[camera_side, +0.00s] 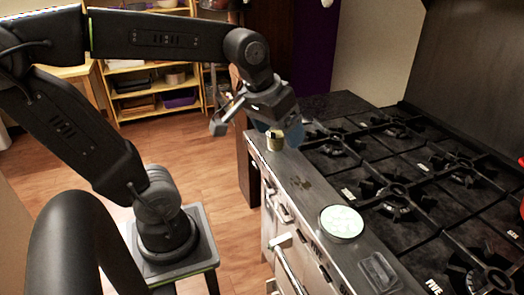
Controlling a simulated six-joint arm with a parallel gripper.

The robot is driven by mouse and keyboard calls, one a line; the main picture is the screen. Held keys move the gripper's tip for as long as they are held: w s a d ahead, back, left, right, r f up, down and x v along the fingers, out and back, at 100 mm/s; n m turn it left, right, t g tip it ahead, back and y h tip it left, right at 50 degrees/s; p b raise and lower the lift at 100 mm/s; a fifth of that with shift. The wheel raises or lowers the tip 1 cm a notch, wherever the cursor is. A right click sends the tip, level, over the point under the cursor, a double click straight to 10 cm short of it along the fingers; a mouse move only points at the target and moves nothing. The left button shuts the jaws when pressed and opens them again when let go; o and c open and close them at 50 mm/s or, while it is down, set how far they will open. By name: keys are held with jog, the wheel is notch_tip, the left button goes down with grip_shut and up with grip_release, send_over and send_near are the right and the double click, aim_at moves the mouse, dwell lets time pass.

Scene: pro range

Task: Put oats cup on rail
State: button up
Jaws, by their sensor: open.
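A small tan cup (275,140), probably the oats cup, stands upright at the far end of the stove's steel front rail (300,185). My gripper (256,126) is above and beside it, with its jaws apart. One finger shows at the left, clear of the cup. A bluish part near the cup's right side is hard to make out. I cannot tell whether the gripper touches the cup. The cup's contents are too small to tell.
A round dish with a pale green top (341,222) sits on the rail nearer the camera. A dark rectangular piece (379,271) lies beyond it, toward the front. Black burner grates (395,200) fill the stove top at right. Oven handles (285,262) stick out below the rail.

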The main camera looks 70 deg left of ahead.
jog(key=s+d+f+m+t, duration=0.1)
jog(key=s+d+f+m, duration=0.1)
jog(key=s+d+m, duration=0.1)
jog(key=shift+s+d+m+h, duration=0.3)
jog(key=shift+s+d+m, duration=0.15)
jog(key=shift+s, duration=0.55)
